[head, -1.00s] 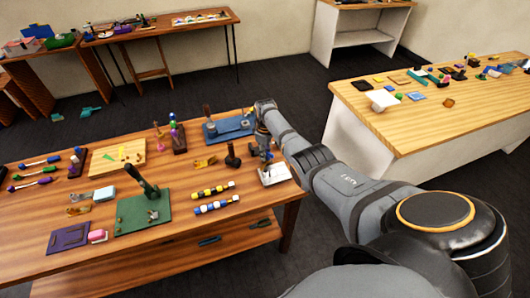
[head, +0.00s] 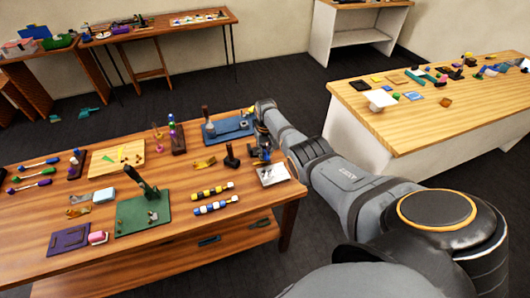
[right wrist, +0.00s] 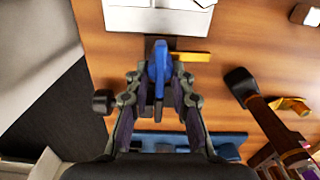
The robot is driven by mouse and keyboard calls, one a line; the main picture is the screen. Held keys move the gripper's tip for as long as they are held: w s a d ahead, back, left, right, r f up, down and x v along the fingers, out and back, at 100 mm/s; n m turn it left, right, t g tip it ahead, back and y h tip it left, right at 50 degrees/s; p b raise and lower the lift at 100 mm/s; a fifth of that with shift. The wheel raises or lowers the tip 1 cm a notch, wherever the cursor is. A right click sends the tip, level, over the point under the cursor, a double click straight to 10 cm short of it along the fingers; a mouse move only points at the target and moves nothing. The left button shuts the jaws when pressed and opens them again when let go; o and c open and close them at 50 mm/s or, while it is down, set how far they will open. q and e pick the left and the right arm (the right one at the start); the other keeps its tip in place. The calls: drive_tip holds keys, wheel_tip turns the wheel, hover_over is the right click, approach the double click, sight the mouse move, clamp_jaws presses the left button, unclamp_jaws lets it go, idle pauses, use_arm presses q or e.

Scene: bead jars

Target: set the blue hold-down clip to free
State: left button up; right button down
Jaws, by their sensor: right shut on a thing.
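The blue hold-down clip (right wrist: 159,62) stands up as a blue lever in the middle of the right wrist view, near a white plate (right wrist: 158,19). My right gripper (right wrist: 160,82) has a finger on either side of the lever and is shut on it. In the head view my right gripper (head: 263,146) is at the right end of the wooden bench (head: 110,255), just behind the pale plate. There the clip is small and partly hidden by the gripper, so its setting is hard to tell. My left gripper is in no view.
A dark upright post (head: 231,156) stands just left of my right gripper. A blue board (head: 228,130) with a post lies behind it. A green board (head: 143,212) with a lever and bead rows (head: 213,190) lie further left. The bench's right edge is close.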

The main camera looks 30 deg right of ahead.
sight(265, 151)
idle(0.3)
drive_tip(key=c, duration=1.2)
unclamp_jaws()
drive_tip(key=shift+o, duration=0.2)
wheel_tip(265, 151, up, 12)
